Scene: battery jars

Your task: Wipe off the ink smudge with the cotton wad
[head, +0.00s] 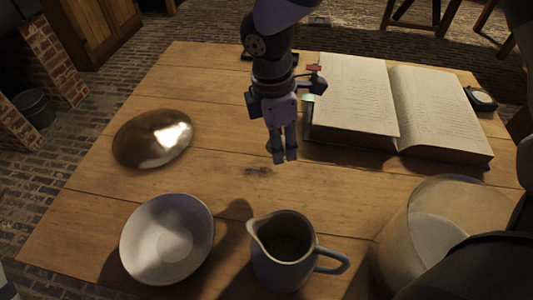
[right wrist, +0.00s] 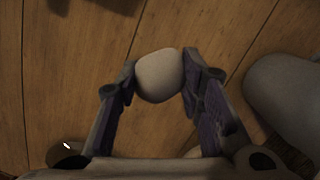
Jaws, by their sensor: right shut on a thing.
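The ink smudge (head: 258,171) is a small dark patch on the bare wooden table, near the middle in the head view. My right gripper (head: 284,158) hangs above the table, a little right of and beyond the smudge in that view. In the right wrist view its fingers (right wrist: 160,82) are shut on the cotton wad (right wrist: 159,75), a pale rounded lump. The fingers mostly hide the wad in the head view. I cannot tell how far it is above the wood. My left gripper is not in view.
An open book (head: 360,100) lies right of my gripper. A shiny brass dish (head: 135,140) is at the left. A white bowl (head: 135,240) and a grey jug (head: 285,265) stand at the near side. A large pale vessel (head: 440,200) is at right. Wood around the smudge is clear.

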